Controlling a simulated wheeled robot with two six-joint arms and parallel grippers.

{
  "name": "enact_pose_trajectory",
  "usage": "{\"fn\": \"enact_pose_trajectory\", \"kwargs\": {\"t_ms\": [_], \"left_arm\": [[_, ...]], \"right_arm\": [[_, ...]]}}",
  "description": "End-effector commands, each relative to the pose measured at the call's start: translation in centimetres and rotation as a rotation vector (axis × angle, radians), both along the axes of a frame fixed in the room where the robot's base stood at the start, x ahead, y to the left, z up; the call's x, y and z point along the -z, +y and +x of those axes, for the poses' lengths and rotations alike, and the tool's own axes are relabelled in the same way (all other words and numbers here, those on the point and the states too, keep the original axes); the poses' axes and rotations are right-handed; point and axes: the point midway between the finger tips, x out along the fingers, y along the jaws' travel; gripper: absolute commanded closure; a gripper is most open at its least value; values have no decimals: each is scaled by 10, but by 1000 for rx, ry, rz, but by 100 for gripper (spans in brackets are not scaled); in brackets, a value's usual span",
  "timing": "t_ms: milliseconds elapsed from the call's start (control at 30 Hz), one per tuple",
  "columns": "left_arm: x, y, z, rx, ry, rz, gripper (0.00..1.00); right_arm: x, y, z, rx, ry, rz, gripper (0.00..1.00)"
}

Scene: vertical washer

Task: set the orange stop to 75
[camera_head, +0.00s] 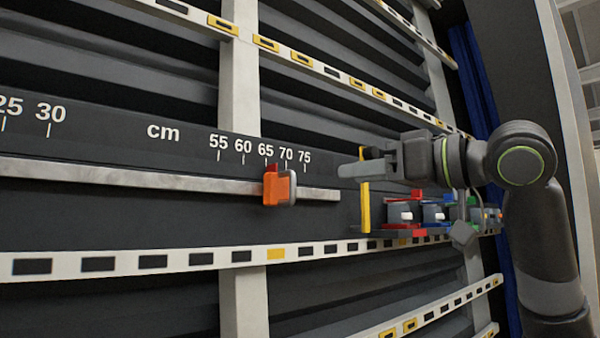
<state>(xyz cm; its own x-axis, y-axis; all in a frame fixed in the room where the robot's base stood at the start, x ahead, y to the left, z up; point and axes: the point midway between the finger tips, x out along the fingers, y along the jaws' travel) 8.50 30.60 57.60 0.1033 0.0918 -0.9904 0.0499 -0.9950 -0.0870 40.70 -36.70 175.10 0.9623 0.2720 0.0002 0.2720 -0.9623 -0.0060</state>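The orange stop (278,188) sits on a pale metal rail (160,179) below a printed cm scale (262,147). It stands under the 65 and 70 marks, to the left of the 75 mark. A grey plate shows on its right side. My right gripper (352,167) is to the right of the stop, beyond the rail's right end in the picture, with its fingers pointing left. It is apart from the stop and holds nothing that I can see. The finger gap is seen from the side, so its opening cannot be told. My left gripper is not in view.
A yellow upright bar (365,207) shows just below my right gripper. Red, blue and green blocks with white parts (400,213) stand behind it on the right. Slotted white rails (130,263) run across the dark panel. The space between stop and gripper looks clear.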

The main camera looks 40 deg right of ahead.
Motion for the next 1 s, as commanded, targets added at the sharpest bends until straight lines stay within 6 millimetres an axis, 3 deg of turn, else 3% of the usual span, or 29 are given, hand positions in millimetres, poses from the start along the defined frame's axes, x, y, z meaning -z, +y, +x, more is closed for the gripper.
{"fn": "enact_pose_trajectory", "kwargs": {"t_ms": [300, 500, 700, 1000], "left_arm": [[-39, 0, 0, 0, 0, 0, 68], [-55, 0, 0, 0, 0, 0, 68], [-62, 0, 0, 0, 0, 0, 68], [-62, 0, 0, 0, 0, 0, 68]], "right_arm": [[-4, 21, 70, -5, 5, 1, 67], [-3, 29, 101, -3, 4, 0, 67], [-1, 32, 115, 0, 1, 0, 67], [0, 33, 117, 1, 0, -1, 67]]}}
